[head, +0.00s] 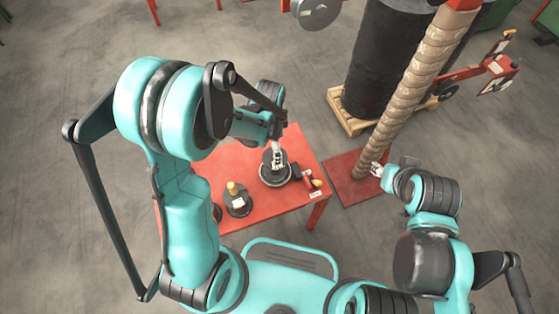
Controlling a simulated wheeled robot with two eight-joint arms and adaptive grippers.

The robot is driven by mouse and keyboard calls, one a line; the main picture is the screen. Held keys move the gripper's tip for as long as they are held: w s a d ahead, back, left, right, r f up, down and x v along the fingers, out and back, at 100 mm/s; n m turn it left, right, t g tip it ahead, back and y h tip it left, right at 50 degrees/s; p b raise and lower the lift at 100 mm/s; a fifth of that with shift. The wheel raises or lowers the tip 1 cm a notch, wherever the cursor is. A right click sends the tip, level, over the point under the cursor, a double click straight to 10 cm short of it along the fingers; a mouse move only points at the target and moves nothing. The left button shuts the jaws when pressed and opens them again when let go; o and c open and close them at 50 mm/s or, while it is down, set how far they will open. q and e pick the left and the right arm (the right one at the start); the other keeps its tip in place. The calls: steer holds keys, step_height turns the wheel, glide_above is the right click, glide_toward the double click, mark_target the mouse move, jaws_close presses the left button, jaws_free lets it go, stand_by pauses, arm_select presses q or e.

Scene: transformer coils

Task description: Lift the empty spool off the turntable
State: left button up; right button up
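The turntable looks to be the round black disc (275,180) on the red table (300,141). A dark round piece on top of it could be the spool, but it is small and partly covered by my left gripper. My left gripper (279,156) points down right over the middle of the disc. I cannot tell whether its fingers touch or hold anything. My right gripper (376,171) is off the table's right side, close to the tall brown wrapped column (416,75); its fingers are too small to read.
A black round base (239,207) with a yellow-topped post stands left of the disc. A small tool with a yellow end (315,183) lies at the table's right edge. A large black cylinder (387,55) stands on a wooden pallet (352,124) behind. Floor left of the table is clear.

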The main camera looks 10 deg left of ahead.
arm_select(q)
steer(key=f+b, duration=0.2)
steer(key=f, duration=0.3)
steer(key=shift+d+f+b, duration=0.15)
steer(key=shift+d+b, duration=0.25)
steer(key=c, duration=1.3)
steer(key=shift+s, duration=0.2)
steer(key=c, duration=0.7)
